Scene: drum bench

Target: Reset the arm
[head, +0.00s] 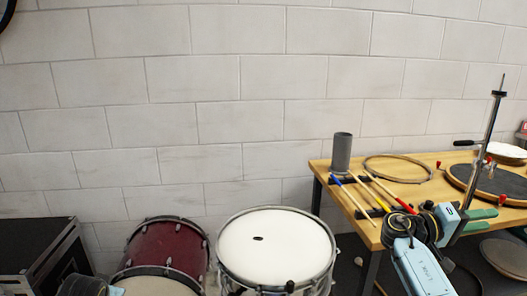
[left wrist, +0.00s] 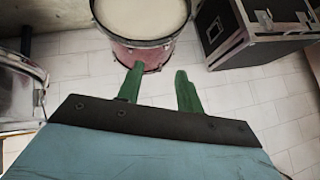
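My right gripper (head: 478,219) is at the right of the head view, beside the bench's front edge. Its two green fingers point right and stand apart, with nothing clearly between them. A dark upright rod (head: 488,130) rises close to it; whether they touch I cannot tell. My left gripper (left wrist: 160,85) shows in the left wrist view with its green fingers wide apart and empty. A red drum (left wrist: 150,50) with a pale head lies beyond those fingers. The left fingers are not clearly seen in the head view.
The wooden bench (head: 375,232) holds a grey cup (head: 341,153), several stick-like tools, a hoop (head: 372,173) and a round dark pad (head: 480,184). The red drum (head: 170,246) and a chrome drum (head: 275,245) stand left of it. A black case (head: 30,245) stands far left.

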